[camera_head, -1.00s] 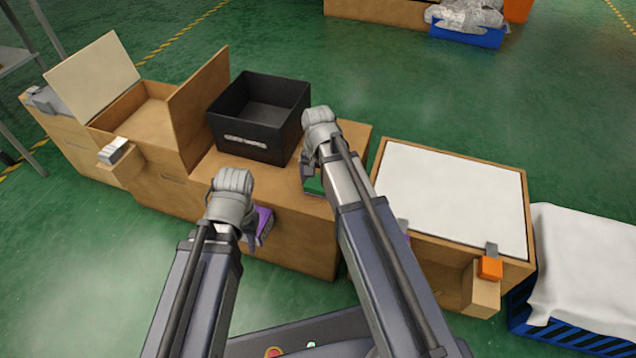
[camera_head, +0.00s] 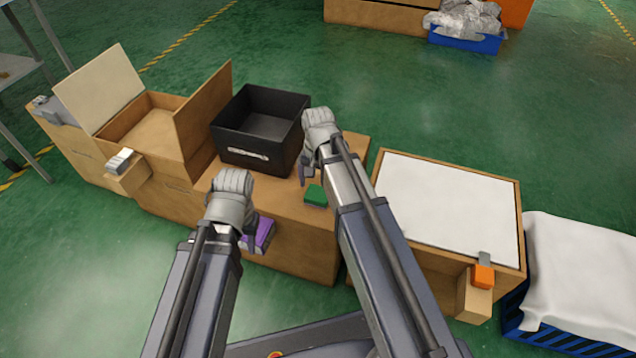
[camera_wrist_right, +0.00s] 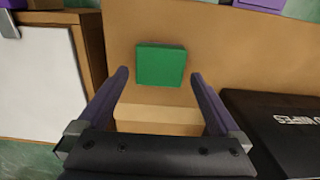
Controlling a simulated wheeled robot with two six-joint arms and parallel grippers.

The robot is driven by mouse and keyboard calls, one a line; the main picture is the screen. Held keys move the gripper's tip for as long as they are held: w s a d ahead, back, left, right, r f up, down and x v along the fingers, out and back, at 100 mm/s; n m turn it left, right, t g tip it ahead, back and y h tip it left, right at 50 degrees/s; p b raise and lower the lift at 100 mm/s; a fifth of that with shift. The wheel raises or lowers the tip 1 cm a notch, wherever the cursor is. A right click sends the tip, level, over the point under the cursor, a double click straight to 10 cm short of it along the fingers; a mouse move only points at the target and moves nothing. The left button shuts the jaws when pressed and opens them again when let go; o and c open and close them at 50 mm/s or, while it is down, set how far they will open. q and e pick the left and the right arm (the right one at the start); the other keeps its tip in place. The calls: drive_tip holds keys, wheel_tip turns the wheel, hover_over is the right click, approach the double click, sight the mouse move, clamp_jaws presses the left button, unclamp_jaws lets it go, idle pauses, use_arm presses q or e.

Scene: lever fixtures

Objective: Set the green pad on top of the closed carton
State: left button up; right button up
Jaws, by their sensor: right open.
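The green pad (camera_head: 315,195) lies flat on the brown table block, in front of the black bin. In the right wrist view the pad (camera_wrist_right: 161,66) shows between and beyond the two fingertips. My right gripper (camera_head: 304,172) is open and empty, just beyond and apart from the pad; its fingers also show in the right wrist view (camera_wrist_right: 160,80). The carton with the white lid (camera_head: 450,205) is shut and stands to the right, with nothing on top. My left gripper (camera_head: 246,242) is low at the block's front edge; its jaws are mostly hidden by my wrist.
A purple block (camera_head: 262,233) is at the front edge beside my left gripper. The black bin (camera_head: 248,152) stands behind the pad. An open carton (camera_head: 203,118) with raised flaps is at left. An orange latch (camera_head: 483,277) sits at the white-lidded carton's front. A cloth-covered blue crate (camera_head: 580,270) is far right.

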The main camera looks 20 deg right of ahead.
sight(318, 193)
wheel_tip(318, 193, up, 8)
drive_tip(key=f+p, duration=0.1)
drive_tip(key=p, duration=0.5)
drive_tip(key=s+a+n+h, duration=0.1)
drive_tip(key=s+a+n, duration=0.9)
drive_tip(key=s, duration=0.4)
drive_tip(key=shift+s+a+r+n, duration=0.15)
drive_tip(key=shift+s+r+n, duration=0.05)
drive_tip(key=shift+r+n, duration=0.1)
wheel_tip(318, 193, up, 31)
drive_tip(key=p, duration=3.1)
drive_tip(key=shift+a+f, duration=0.1)
